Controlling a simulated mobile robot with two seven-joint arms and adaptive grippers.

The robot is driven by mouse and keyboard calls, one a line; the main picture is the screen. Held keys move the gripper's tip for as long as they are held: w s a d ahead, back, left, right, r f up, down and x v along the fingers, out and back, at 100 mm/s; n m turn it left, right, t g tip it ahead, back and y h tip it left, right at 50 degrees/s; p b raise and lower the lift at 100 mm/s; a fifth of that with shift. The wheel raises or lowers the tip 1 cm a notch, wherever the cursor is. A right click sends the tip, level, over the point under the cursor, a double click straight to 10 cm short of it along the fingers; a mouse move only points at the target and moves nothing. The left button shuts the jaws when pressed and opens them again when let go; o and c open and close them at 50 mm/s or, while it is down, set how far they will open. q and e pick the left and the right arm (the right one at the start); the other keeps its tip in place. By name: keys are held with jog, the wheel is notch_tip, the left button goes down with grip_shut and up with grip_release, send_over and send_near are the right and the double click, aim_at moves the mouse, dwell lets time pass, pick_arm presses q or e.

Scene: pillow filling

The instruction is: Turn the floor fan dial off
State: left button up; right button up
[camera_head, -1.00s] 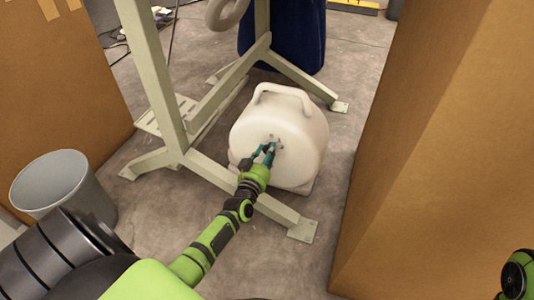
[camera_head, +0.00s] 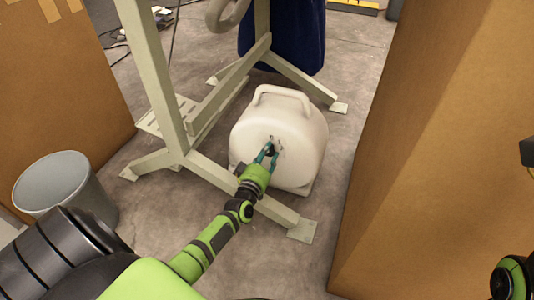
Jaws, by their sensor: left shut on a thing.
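The floor fan (camera_head: 300,135) is a cream, rounded housing with a handle on top, standing on the floor. Its dial (camera_head: 270,149) is a small dark knob on the face turned to me. My left gripper (camera_head: 271,148) reaches the face with its teal fingers on either side of the dial, shut on it. The fingers hide part of the dial, so its setting cannot be read.
A beige metal frame (camera_head: 160,75) stands left of and behind the fan, its foot (camera_head: 302,231) in front. A grey bin (camera_head: 52,180) is at the left. Large cardboard boxes (camera_head: 430,150) wall the right, another (camera_head: 60,90) the left. Floor between fan and right box is clear.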

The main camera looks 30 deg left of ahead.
pick_arm(q)
jog(key=shift+d+f+n, duration=0.15)
jog(key=shift+f+n, duration=0.05)
jog(key=shift+n, duration=1)
jog(key=o, duration=1.1)
jog(key=shift+o, duration=0.2)
jog(key=v, duration=1.2)
